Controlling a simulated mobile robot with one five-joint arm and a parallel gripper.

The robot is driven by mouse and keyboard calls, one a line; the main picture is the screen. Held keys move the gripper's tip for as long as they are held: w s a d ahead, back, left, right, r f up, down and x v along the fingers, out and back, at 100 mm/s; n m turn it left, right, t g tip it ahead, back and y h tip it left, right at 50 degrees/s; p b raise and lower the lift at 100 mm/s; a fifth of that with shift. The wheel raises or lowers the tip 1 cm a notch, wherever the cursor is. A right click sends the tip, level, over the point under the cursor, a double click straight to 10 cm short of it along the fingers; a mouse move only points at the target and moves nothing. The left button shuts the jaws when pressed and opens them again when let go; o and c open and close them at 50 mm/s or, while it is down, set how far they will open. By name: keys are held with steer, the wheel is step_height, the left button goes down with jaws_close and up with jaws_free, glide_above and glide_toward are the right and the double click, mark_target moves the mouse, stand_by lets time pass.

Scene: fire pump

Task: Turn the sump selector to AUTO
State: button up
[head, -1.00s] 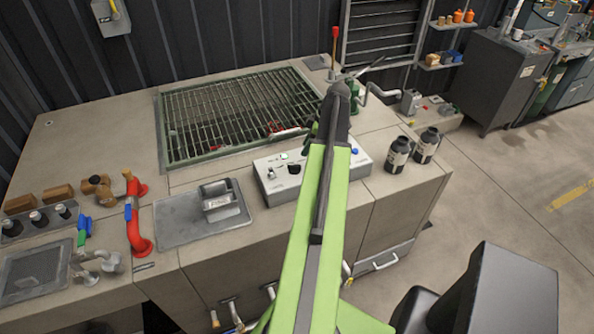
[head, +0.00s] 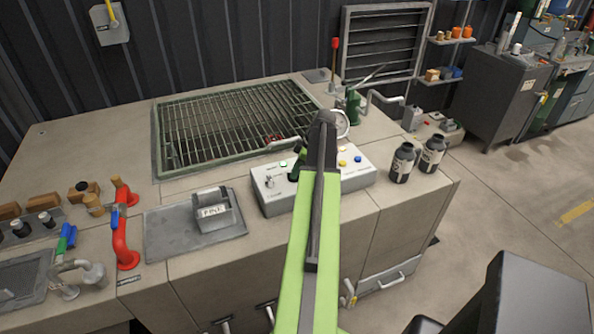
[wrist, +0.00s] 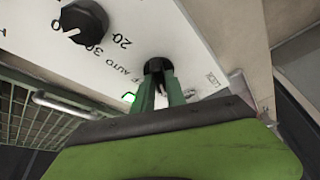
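The sump selector (wrist: 157,64) is a black knob on the white panel of the control box (head: 355,178), with AUTO lettering beside it in the wrist view. My gripper (wrist: 160,78) has its two green fingers at this knob, one on each side of its middle, with a narrow gap between them. The fingertips overlap the knob, and I cannot tell whether they press on it. The fingers hide much of the knob, so its pointing direction is unclear. In the head view my arm covers part of the box.
A second black knob (wrist: 84,22) with numbers sits beside the selector. A green lamp (wrist: 130,97) is lit. A gauge (head: 340,124) stands behind the box; two dark bottles (head: 402,162) stand to its right.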

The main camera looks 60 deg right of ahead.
jaws_close()
